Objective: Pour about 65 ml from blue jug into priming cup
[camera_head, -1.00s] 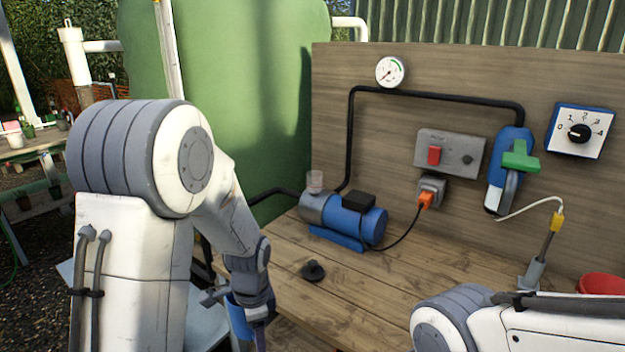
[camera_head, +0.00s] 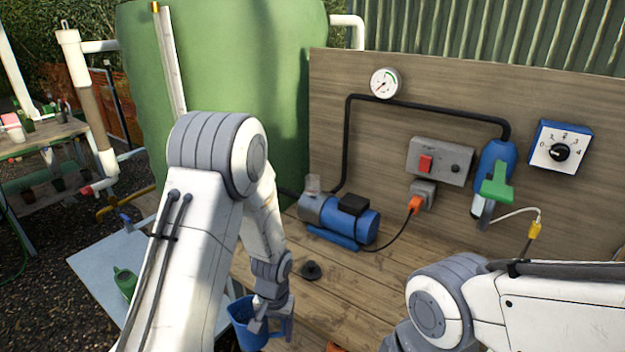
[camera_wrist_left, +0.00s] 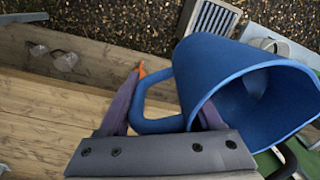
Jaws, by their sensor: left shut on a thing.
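The blue jug (camera_head: 243,322) is at the front left edge of the bench, low in the head view. My left gripper (camera_head: 272,326) is shut on its handle. In the left wrist view the jug (camera_wrist_left: 205,75) shows its open mouth, with the handle between the fingers (camera_wrist_left: 165,112). I cannot make out any liquid inside. The priming cup (camera_head: 313,184) is a small clear cup on top of the blue and grey pump (camera_head: 340,219), to the right of and beyond the jug. My right arm enters at lower right; its gripper is out of view.
A black cap (camera_head: 311,270) lies on the wooden bench (camera_head: 350,295) in front of the pump. A switch box (camera_head: 440,160), gauge (camera_head: 384,82) and dial (camera_head: 559,148) are on the back panel. A green watering can (camera_head: 125,282) stands on a pale slab at left.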

